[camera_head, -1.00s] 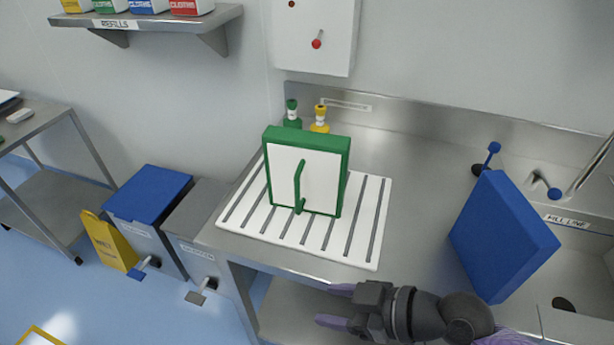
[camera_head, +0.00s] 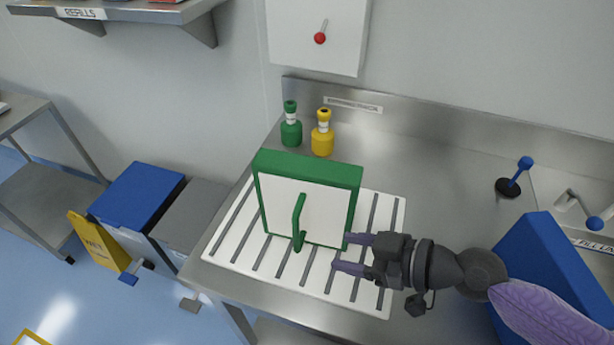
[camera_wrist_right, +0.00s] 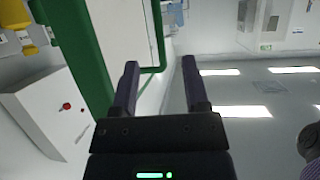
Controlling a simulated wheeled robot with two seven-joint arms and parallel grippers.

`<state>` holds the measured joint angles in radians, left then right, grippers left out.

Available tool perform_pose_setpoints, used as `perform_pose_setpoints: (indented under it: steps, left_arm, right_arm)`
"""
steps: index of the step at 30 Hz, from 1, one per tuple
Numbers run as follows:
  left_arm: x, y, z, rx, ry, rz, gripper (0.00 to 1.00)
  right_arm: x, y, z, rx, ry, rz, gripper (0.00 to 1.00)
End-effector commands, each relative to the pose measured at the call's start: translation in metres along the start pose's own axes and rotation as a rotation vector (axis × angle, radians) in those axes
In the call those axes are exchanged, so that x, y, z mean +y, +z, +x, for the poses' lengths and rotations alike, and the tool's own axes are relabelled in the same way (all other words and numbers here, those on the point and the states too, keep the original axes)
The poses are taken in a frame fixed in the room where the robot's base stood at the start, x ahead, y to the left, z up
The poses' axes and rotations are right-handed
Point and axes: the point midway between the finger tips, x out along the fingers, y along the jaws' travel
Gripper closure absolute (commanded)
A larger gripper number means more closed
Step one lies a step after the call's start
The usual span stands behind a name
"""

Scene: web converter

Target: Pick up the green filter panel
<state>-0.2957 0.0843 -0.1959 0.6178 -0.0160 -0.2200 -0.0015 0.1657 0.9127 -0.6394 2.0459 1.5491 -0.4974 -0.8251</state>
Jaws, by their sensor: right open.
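The green filter panel (camera_head: 305,200) stands upright on a white slatted rack (camera_head: 225,250) on the steel counter. It has a green frame, a white face and a green bar handle (camera_head: 299,222) on its front. My right gripper (camera_head: 345,253) is open and empty, with its fingers pointing left at the panel's lower right edge, in front of it. In the right wrist view the open fingers (camera_wrist_right: 160,85) show, with the panel's green frame (camera_wrist_right: 78,55) and white face to their left. I cannot tell if a finger touches the panel. My left gripper is not in view.
A green bottle (camera_head: 291,128) and a yellow bottle (camera_head: 322,138) stand behind the panel. A blue panel (camera_head: 545,275) stands at the right, partly behind my arm. A wall box (camera_head: 318,38) hangs above. Bins (camera_head: 140,200) stand left of the counter.

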Motion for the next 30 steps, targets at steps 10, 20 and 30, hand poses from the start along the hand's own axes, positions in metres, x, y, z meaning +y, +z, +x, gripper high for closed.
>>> perform_pose_setpoints:
  steps: [10, 20, 30]
  left_arm:
    - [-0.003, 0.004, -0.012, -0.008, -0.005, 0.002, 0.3]
    - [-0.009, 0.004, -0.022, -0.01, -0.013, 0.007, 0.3]
    - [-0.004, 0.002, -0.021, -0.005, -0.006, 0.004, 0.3]
  right_arm:
    - [0.0, -0.003, 0.042, 0.004, -0.001, 0.003, 0.41]
    - [0.001, -0.009, 0.098, 0.0, 0.001, 0.001, 0.41]
    - [0.0, -0.008, 0.099, -0.001, 0.001, 0.0, 0.67]
